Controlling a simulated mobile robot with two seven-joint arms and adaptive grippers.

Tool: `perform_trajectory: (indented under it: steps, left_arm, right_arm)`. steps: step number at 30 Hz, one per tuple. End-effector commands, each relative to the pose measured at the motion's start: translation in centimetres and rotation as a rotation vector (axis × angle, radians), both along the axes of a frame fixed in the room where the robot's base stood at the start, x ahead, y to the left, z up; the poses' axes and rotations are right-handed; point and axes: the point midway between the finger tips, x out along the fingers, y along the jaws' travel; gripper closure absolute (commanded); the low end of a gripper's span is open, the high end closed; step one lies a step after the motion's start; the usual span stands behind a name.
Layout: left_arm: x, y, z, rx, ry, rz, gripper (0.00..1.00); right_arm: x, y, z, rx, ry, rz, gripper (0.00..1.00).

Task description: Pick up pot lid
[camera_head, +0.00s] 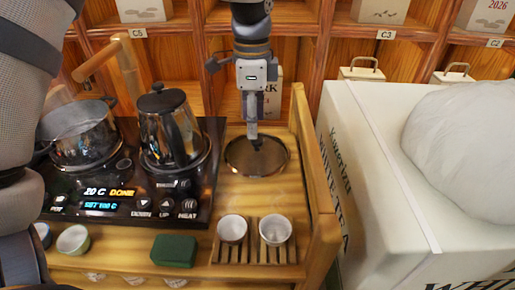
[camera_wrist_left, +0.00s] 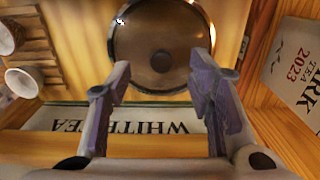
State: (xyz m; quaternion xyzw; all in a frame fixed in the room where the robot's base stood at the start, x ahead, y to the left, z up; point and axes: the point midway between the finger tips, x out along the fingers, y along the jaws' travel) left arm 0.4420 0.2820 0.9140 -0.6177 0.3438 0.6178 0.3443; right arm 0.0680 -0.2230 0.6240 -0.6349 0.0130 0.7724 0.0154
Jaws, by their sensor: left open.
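The pot lid (camera_head: 237,160) is a round brownish glass disc with a shiny rim, lying on the wooden counter right of the cooker. It also shows in the left wrist view (camera_wrist_left: 165,25), with a small dark knob at its middle. My left gripper (camera_head: 254,144) points down over the lid in the head view. In the left wrist view its two fingers (camera_wrist_left: 160,64) are apart, with the knob seen between the tips and nothing held. Whether the tips touch the lid I cannot tell. An open metal pot (camera_head: 78,132) sits on the left of the cooker. My right gripper is not in view.
A dark kettle (camera_head: 172,130) stands on the cooker (camera_head: 130,200) left of the lid. Two white cups (camera_head: 232,229) sit on a slatted rack in front. A raised wooden edge (camera_head: 318,175) and a large white tea box (camera_head: 375,180) are to the right. Shelves stand behind.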

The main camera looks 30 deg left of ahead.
Motion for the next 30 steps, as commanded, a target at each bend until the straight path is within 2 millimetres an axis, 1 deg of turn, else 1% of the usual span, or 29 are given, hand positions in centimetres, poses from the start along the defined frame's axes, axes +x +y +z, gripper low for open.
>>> perform_trajectory:
  steps: [4,7,10,12,18,23,24,25,30]
  left_arm:
    - [0.1,-0.3,-2.1,0.0,0.004,0.0,0.52]
    - [0.4,-0.8,-4.2,0.001,0.006,-0.001,0.52]
    - [0.4,-0.8,-5.6,0.0,0.002,0.0,0.52]
    - [0.5,-0.8,-6.0,0.0,0.0,0.0,0.52]
    - [0.5,-0.8,-6.0,0.0,-0.002,0.0,0.52]
    - [0.5,-0.8,-6.0,0.0,-0.002,0.0,0.89]
    - [0.5,-0.8,-6.0,0.0,-0.002,0.0,0.98]
    - [0.5,-0.8,-6.0,0.0,-0.002,0.0,1.0]
    - [0.5,-0.8,-6.0,0.0,-0.002,-0.001,1.0]
  right_arm:
    - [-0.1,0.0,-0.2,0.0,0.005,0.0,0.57]
    - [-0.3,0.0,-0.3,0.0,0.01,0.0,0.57]
    - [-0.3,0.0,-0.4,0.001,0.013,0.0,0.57]
    - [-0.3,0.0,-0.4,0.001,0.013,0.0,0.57]
    - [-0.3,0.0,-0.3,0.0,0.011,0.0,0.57]
    - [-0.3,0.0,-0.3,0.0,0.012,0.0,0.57]
    - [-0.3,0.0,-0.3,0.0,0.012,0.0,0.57]
    - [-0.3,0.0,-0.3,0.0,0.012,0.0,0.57]
    - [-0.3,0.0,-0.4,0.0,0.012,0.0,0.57]
